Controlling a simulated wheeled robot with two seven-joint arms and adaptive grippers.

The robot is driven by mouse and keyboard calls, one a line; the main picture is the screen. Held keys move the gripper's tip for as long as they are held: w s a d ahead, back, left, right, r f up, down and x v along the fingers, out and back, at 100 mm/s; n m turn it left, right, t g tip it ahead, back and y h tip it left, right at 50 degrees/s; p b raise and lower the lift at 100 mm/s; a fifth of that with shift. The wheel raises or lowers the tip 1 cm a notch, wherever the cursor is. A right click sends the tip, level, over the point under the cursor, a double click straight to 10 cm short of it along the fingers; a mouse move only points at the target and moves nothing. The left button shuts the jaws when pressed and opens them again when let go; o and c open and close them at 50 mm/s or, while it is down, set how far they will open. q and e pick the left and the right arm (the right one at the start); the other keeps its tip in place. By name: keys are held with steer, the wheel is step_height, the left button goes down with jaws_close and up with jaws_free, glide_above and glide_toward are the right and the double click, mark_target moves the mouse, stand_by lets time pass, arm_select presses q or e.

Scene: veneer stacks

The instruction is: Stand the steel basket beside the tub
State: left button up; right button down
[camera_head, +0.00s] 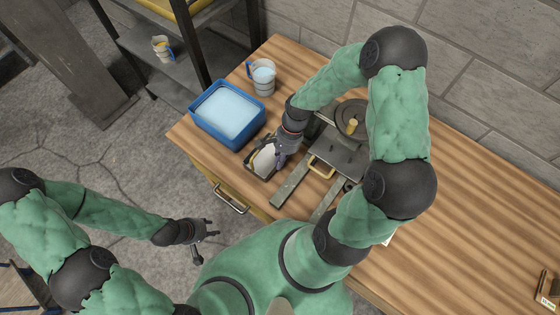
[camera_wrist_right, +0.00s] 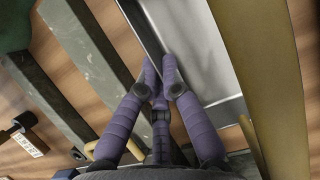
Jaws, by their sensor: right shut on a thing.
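The blue tub (camera_head: 233,142) stands near the table's left corner, filled with a pale, smooth surface. The steel basket (camera_head: 252,171) sits at the table's front edge, just below and right of the tub in the head view. Its shiny inside also shows in the right wrist view (camera_wrist_right: 205,50). My right gripper (camera_head: 279,160) reaches down over the basket's right side, shut on its wall; its purple fingers show in the right wrist view (camera_wrist_right: 160,75). Whether the basket touches the table is hard to tell. My left gripper (camera_head: 206,236) is open and empty over the floor.
Right of the basket is a press with grey rails (camera_head: 292,187) and a yellow handle (camera_head: 321,167). A dark shelf rack (camera_head: 172,66) stands behind the table's left end. The table's right part is mostly clear.

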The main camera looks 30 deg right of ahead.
steer(key=shift+f, duration=0.2)
steer(key=c, duration=1.4)
jaws_free()
steer(key=p+v, duration=0.2)
steer(key=v, duration=1)
steer(key=shift+r, duration=0.15)
steer(key=shift+s, duration=0.1)
